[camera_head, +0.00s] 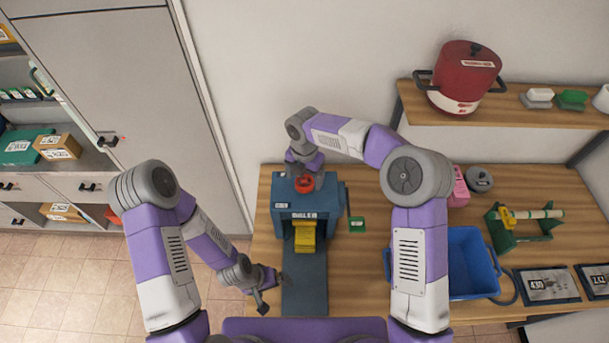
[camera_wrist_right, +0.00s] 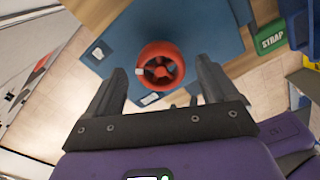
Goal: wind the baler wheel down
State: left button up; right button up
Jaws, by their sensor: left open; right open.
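The blue baler (camera_head: 309,207) stands on the wooden table, with a yellow block (camera_head: 305,236) in its front opening. Its red wheel (camera_head: 305,184) is on top. In the right wrist view the wheel (camera_wrist_right: 160,67) lies just beyond and between the fingertips of my right gripper (camera_wrist_right: 160,80), which is open. In the head view my right gripper (camera_head: 304,172) is over the baler top, partly hidden by its own wrist. My left gripper (camera_head: 268,290) is open and empty near the table's front left edge, beside the baler's dark front plate (camera_head: 305,285).
A green strap button (camera_head: 357,224) is right of the baler; its label shows in the wrist view (camera_wrist_right: 270,37). A blue bin (camera_head: 470,262), a green roll stand (camera_head: 524,222) and a pink item (camera_head: 459,187) are farther right. A shelf (camera_head: 510,111) holds a red pot (camera_head: 466,77).

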jog(key=shift+s+f, duration=0.2)
jog(key=shift+f, duration=0.1)
jog(key=shift+w, duration=0.15)
jog(key=c, duration=1.1)
jog(key=shift+o, duration=0.2)
